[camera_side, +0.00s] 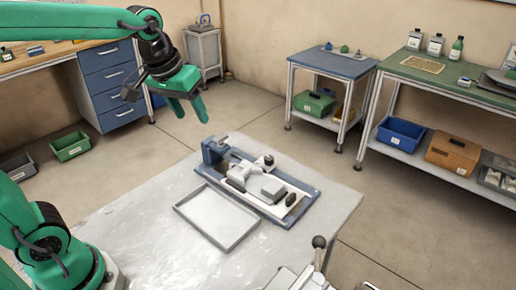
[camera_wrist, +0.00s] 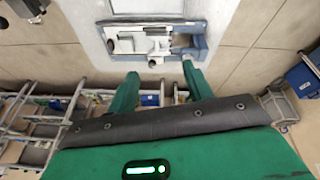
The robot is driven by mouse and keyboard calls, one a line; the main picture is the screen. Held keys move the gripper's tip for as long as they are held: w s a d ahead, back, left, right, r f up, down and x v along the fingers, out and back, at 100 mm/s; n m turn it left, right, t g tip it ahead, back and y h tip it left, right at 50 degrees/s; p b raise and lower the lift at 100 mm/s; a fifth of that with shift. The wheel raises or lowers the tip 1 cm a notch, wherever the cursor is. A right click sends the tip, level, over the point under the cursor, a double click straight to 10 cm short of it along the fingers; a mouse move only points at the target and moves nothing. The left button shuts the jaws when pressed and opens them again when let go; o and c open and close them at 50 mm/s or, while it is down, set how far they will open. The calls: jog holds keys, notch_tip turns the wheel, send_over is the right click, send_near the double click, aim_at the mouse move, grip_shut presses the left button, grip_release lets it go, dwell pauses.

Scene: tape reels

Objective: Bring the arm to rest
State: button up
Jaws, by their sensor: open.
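My gripper (camera_side: 189,108) hangs high in the air above and behind the work table in the side view, its two green fingers pointing down. In the wrist view the gripper (camera_wrist: 160,82) shows two green fingers spread apart with nothing between them. A blue fixture base (camera_side: 303,190) with grey and white parts lies on the table, well below the fingers. It also shows in the wrist view (camera_wrist: 200,43), beyond the fingertips. A shallow grey tray (camera_side: 218,232) lies flat beside the fixture. I cannot make out any tape reel clearly.
The pale work table (camera_side: 130,225) has bare room left of the tray. A lever with a dark knob (camera_side: 319,242) stands at the front edge. A blue-topped bench (camera_side: 335,66), a green-topped bench (camera_side: 465,93) and a drawer unit (camera_side: 108,80) stand farther off.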

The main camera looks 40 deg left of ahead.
jog(key=s+f+m+t, duration=0.1)
jog(key=s+f+m, duration=0.1)
jog(key=s, duration=1)
jog(key=shift+a+f+m+t, duration=0.4)
jog(key=shift+f, duration=0.35)
